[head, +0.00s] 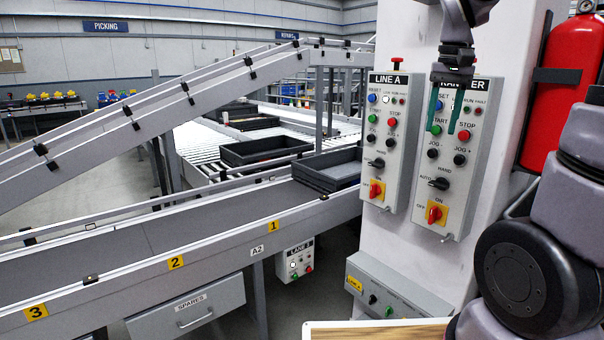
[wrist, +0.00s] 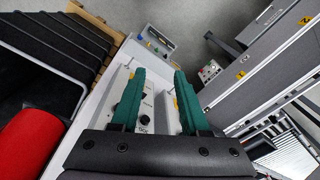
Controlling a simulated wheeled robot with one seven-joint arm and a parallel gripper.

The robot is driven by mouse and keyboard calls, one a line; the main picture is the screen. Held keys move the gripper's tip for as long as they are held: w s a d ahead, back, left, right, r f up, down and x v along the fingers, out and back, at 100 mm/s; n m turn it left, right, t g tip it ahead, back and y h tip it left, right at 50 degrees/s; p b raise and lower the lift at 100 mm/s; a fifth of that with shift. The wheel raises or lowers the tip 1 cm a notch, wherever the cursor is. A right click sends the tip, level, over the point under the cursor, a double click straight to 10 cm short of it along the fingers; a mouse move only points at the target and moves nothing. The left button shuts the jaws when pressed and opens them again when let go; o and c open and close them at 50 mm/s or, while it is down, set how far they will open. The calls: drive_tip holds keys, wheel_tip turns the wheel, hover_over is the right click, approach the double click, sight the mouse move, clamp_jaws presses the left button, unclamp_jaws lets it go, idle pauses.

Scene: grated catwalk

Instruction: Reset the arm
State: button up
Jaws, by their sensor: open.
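My gripper (head: 445,124) hangs fingers-down from the top of the head view, in front of the right-hand control box (head: 459,200) on the white column. Its two green fingers are apart with nothing between them. They cover part of that box's nameplate and some upper buttons; whether they touch it I cannot tell. In the wrist view my gripper (wrist: 159,78) shows both green fingers spread, with control boxes behind and between them. The LINE A box (head: 391,140) is left of my gripper, with several buttons and a red knob on yellow.
A red extinguisher (head: 566,85) is mounted at the right. A conveyor (head: 190,235) with dark trays (head: 262,149) runs at the left. A lower button box (head: 390,292) is on the column's base. A small LANE box (head: 295,261) hangs under the conveyor.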

drive_tip(key=s+a+r+t+y, duration=0.1)
drive_tip(key=s+a+r+t, duration=0.2)
drive_tip(key=s, duration=0.9)
drive_tip(key=shift+a+r+t+y, duration=0.2)
drive_tip(key=shift+a+t+y, duration=0.1)
drive_tip(key=shift+a+t, duration=1.35)
drive_tip(key=shift+d, duration=0.1)
